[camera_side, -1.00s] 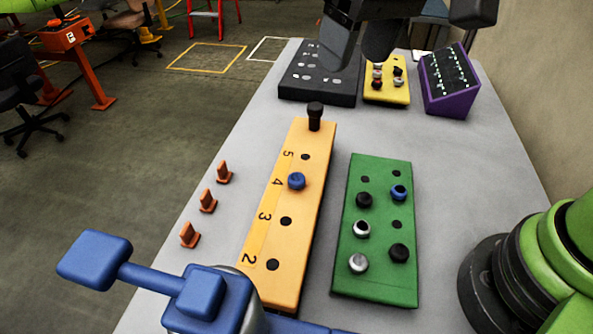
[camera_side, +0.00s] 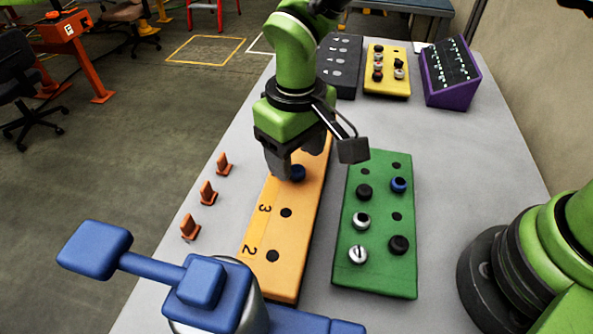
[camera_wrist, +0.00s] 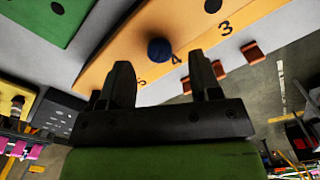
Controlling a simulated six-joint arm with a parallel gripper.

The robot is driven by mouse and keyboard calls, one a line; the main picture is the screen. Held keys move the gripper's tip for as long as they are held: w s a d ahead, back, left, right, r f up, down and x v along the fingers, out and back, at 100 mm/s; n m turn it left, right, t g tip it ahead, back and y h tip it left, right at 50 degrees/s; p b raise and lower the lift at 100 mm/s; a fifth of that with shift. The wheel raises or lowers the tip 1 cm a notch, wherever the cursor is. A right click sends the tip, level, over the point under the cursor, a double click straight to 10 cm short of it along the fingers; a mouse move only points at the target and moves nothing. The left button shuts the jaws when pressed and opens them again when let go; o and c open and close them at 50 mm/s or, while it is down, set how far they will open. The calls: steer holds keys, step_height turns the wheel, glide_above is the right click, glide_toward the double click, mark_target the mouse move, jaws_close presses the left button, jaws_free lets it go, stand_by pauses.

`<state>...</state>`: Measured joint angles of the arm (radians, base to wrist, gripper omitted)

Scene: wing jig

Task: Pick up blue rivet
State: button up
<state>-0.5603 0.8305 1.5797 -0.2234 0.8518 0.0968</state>
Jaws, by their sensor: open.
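The blue rivet (camera_side: 298,174) stands in the orange-yellow block (camera_side: 284,236), at the hole by the number 4. It also shows in the wrist view (camera_wrist: 160,49), just beyond my fingertips and between them in the picture. My gripper (camera_side: 296,163) is open, pointing down over the block at the rivet. In the wrist view its two fingers (camera_wrist: 163,76) stand apart with nothing between them. I cannot tell whether a finger touches the rivet. A second blue rivet (camera_side: 399,184) sits in the green block (camera_side: 377,273) to the right.
The green block also holds black and silver rivets. Several orange clips (camera_side: 208,193) stand left of the orange-yellow block. A blue clamp (camera_side: 205,285) is in front. A yellow block (camera_side: 387,85), a dark block (camera_side: 338,66) and a purple stand (camera_side: 450,75) are at the back.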

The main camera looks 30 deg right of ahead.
mark_target(296, 169)
steer(key=shift+f, duration=1.35)
steer(key=c, duration=1)
step_height(296, 169, up, 10)
